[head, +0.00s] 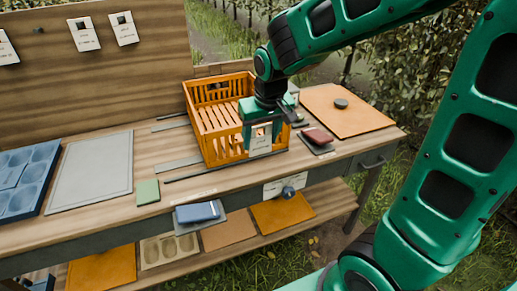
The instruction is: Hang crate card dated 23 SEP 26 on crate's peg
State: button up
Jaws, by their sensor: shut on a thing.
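An orange slatted crate (197,121) stands on the wooden bench, and it looks empty. My gripper (262,126) is at the crate's front right side and is shut on a white card (260,143). The card hangs upright close to the crate's front wall. Its print is too small to read, so I cannot tell the date. I cannot tell whether the card touches the crate. The crate's peg is not visible and may be hidden behind the card or my gripper.
More white cards (84,36) hang on the wooden back board (100,75). A dark red block (318,136) lies right of the crate, near an orange mat (352,110) with a dark round object (341,103).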

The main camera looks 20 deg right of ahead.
aim_at(260, 153)
jog(key=f, duration=0.1)
jog(key=s+f, duration=0.1)
jog(key=f, duration=0.1)
jog(key=shift+a, duration=0.1)
jog(key=w, duration=0.8)
jog(key=shift+w+f, duration=0.2)
jog(key=shift+f, duration=0.25)
dwell(0.5)
jog(key=shift+w+r, duration=0.1)
jog(key=shift+w, duration=0.05)
dwell(0.4)
